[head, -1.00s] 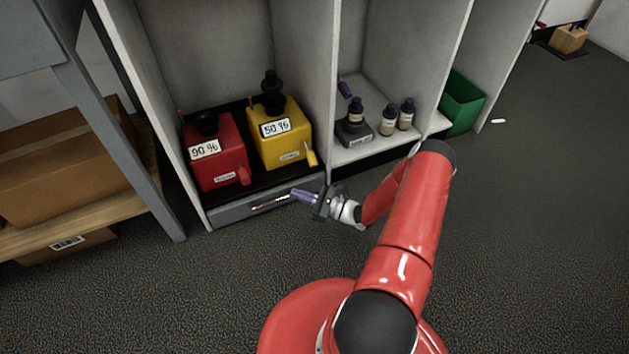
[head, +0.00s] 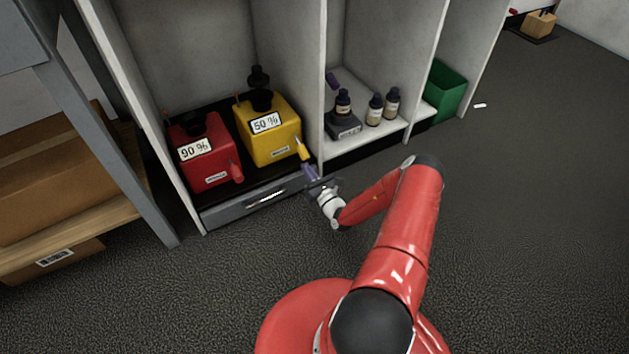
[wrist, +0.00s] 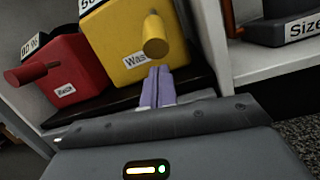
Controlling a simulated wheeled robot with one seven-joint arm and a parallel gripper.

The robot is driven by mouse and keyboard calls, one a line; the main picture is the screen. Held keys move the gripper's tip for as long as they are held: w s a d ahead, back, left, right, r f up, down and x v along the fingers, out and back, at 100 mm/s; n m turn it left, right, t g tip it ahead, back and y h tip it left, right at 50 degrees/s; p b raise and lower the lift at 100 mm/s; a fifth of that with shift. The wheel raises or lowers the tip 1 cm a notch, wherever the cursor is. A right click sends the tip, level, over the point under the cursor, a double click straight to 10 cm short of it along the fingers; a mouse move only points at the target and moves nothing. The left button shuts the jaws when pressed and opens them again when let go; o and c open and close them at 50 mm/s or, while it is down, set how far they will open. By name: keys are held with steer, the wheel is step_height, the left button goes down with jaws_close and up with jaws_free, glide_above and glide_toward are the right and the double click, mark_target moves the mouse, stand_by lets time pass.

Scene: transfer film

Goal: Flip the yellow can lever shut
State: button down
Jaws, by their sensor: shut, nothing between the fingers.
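The yellow can (head: 272,135), labelled 50 %, stands on the dark shelf of the left bay. Its yellow lever (head: 302,150) sticks out from the lower right of its front face. In the wrist view the lever (wrist: 155,38) points toward the camera, just above my fingertips. My gripper (head: 310,172) is shut and empty, with its purple fingers together, just below the lever. In the wrist view the fingertips (wrist: 158,72) sit close under the lever's end; I cannot tell whether they touch it.
A red can (head: 203,155), labelled 90 %, stands left of the yellow one, its red lever (head: 236,172) jutting forward. A grey drawer front (head: 235,210) lies below. Several small bottles (head: 375,110) stand in the right bay behind a divider. A green bin (head: 446,92) is farther right.

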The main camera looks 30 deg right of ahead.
mark_target(304, 158)
steer(key=shift+w+r, duration=0.15)
steer(key=shift+w, duration=0.4)
steer(key=shift+r, duration=0.1)
steer(key=shift+s+r+g+p, duration=0.3)
steer(key=shift+g+p, duration=0.1)
steer(key=shift+p, duration=0.65)
steer(key=shift+s+r+p, duration=0.1)
steer(key=shift+r+p, duration=0.05)
steer(key=shift+p, duration=0.25)
steer(key=r+g+p, duration=0.1)
steer(key=p, duration=0.1)
steer(key=s+r+g+p, duration=0.1)
steer(key=p, duration=0.2)
steer(key=r+g+p, duration=0.1)
steer(key=p, duration=0.2)
steer(key=shift+s+r, duration=0.3)
steer(key=shift+s+r+p, duration=0.25)
steer(key=shift+r+p, duration=0.45)
steer(key=shift+r, duration=0.1)
